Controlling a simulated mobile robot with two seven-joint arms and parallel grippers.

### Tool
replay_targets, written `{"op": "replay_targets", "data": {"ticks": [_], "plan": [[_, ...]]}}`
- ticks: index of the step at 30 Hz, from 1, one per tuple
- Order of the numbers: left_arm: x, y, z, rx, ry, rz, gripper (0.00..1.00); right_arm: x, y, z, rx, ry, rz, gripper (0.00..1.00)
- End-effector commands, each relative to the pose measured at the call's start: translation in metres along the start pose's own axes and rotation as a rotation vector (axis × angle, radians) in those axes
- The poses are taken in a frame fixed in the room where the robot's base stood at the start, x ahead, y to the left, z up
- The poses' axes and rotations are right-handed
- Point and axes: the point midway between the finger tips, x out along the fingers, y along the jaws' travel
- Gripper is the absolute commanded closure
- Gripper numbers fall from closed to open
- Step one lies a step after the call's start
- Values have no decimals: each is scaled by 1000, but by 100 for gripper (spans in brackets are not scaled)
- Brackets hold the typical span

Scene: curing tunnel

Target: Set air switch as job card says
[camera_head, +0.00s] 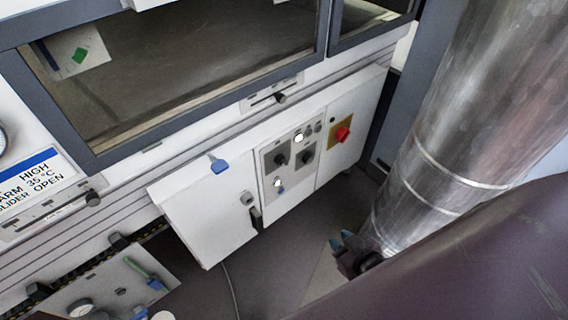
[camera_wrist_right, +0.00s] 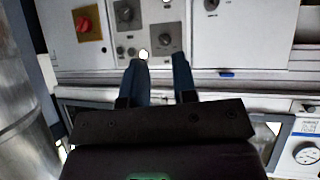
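A grey control panel (camera_head: 268,163) on the white cabinet carries black rotary knobs (camera_head: 282,159) (camera_head: 306,157) and lit white lamps (camera_head: 298,138). Labels are too small to tell which knob is the air switch. The knobs (camera_wrist_right: 165,38) also show in the right wrist view. My right gripper (camera_head: 345,245) is right of and below the panel. In the wrist view its blue fingers (camera_wrist_right: 160,75) are apart and empty. My left gripper is out of view.
A red switch (camera_head: 342,134) on a yellow plate is right of the panel. A large metal cylinder (camera_head: 450,140) stands at the right. The cabinet (camera_head: 205,215) has a blue tab on top. Slider knobs (camera_head: 280,97) (camera_head: 93,198) sit below the windows. Floor before the panel is clear.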

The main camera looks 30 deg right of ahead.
Motion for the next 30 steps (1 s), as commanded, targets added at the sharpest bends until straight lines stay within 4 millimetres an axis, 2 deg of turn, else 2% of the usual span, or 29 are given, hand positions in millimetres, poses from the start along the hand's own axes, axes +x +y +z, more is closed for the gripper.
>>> {"op": "replay_targets", "data": {"ticks": [1,5,7,12,18,23,30], "plan": [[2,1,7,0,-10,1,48,10,-1,-6,-10,18,-7,66],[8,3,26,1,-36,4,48,47,-4,-25,-48,66,-34,46],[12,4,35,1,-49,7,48,73,-6,-31,-61,91,-58,36],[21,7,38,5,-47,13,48,128,-8,-49,-141,201,-109,36],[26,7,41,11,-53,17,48,175,-4,-67,-277,354,-119,36],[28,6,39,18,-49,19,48,193,8,-71,-386,462,-73,36],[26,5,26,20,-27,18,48,190,23,-69,-519,573,39,36]]}}
